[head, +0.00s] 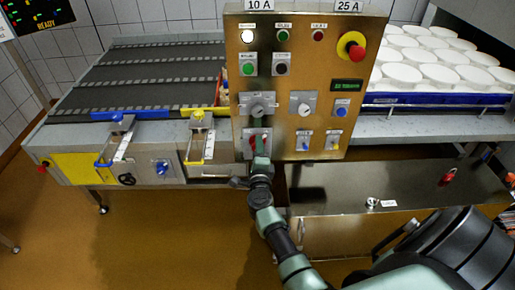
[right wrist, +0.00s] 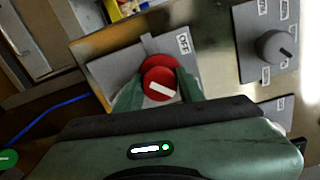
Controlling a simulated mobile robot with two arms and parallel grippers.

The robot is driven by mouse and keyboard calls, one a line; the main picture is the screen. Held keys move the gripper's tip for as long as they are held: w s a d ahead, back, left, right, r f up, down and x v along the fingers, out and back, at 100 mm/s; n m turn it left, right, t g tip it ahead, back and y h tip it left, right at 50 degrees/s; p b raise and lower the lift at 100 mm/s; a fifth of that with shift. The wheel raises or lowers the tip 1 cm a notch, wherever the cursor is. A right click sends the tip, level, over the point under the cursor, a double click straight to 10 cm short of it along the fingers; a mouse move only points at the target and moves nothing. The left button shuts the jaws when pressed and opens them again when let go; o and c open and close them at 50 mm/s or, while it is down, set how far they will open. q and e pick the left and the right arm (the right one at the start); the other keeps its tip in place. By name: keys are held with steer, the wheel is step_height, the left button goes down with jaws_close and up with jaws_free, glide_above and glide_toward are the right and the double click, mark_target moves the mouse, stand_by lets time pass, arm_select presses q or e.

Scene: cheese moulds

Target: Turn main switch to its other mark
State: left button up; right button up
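The main switch is a red rotary knob with a white pointer bar; it shows in the right wrist view (right wrist: 160,82) on a grey plate (right wrist: 113,72). The white bar points slantwise in that view, and a small label (right wrist: 184,43) stands at the plate's upper right. My right gripper (right wrist: 158,92) has one green finger on each side of the knob, seemingly touching it. In the head view my right gripper (head: 259,158) is at the lower left of the brass control panel (head: 320,75), largely covering the switch. My left gripper is not in view.
The panel also carries a grey rotary knob (head: 302,104), a red-and-yellow emergency button (head: 351,45) and several small buttons. A conveyor (head: 150,75) lies left. A blue-edged tray (head: 430,99) of white moulds is right. A steel cabinet (head: 335,190) stands below.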

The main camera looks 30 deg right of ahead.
steer(key=o, duration=0.4)
steer(key=shift+d+r, duration=0.1)
steer(key=shift+d, duration=0.05)
steer(key=shift+c, duration=0.2)
steer(key=shift+w, duration=0.15)
steer(key=p+v, duration=0.1)
steer(key=v, duration=0.6)
steer(key=shift+s, duration=0.4)
